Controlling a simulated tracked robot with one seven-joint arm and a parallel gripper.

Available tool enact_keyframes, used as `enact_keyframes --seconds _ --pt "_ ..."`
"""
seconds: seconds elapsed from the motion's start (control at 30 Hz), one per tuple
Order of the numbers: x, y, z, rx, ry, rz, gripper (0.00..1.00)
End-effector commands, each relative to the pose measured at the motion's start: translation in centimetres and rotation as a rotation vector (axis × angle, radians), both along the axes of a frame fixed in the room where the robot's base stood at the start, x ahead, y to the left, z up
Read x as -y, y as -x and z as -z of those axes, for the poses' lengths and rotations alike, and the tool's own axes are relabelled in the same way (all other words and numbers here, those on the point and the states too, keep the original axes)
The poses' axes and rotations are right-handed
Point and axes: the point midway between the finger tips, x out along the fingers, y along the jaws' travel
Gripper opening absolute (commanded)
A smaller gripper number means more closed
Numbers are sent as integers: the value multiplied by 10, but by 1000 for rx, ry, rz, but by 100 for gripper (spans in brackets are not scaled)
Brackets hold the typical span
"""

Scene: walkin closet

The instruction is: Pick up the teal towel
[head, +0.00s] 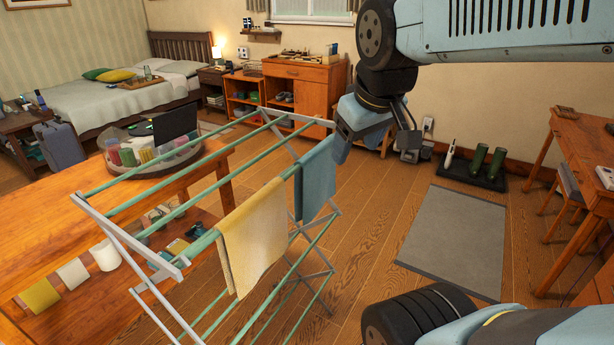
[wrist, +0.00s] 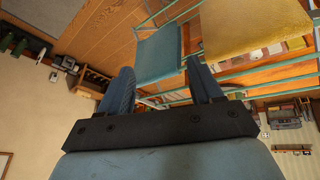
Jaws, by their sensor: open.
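The teal towel (head: 317,182) hangs over a rail at the right end of the drying rack (head: 107,227) in the head view. In the wrist view the teal towel (wrist: 160,50) shows just beyond and between the fingertips. My gripper (head: 345,142) is beside the towel's upper right edge in the head view, partly overlapping it in the picture. In the wrist view my gripper (wrist: 160,68) is open, with nothing visible held between its two fingers. Whether a finger touches the towel I cannot tell. A yellow towel (head: 252,235) hangs beside the teal one, nearer the camera.
A wooden table (head: 48,218) with a round tray (head: 182,168) stands behind the rack at left. A grey mat (head: 455,240) lies on the floor at right. A wooden desk (head: 580,150) stands at far right. Wood floor between rack and mat is clear.

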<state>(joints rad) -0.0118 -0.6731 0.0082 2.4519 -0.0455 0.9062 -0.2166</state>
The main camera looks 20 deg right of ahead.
Motion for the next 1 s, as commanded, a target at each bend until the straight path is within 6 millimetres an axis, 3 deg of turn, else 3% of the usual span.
enact_keyframes --seconds 0.33,0.7,1.0 --pt "0 -78 -5 -149 388 -661 65" --pt "-10 -167 9 -334 726 -1409 65" --pt "-19 -213 24 -436 867 -1828 65"
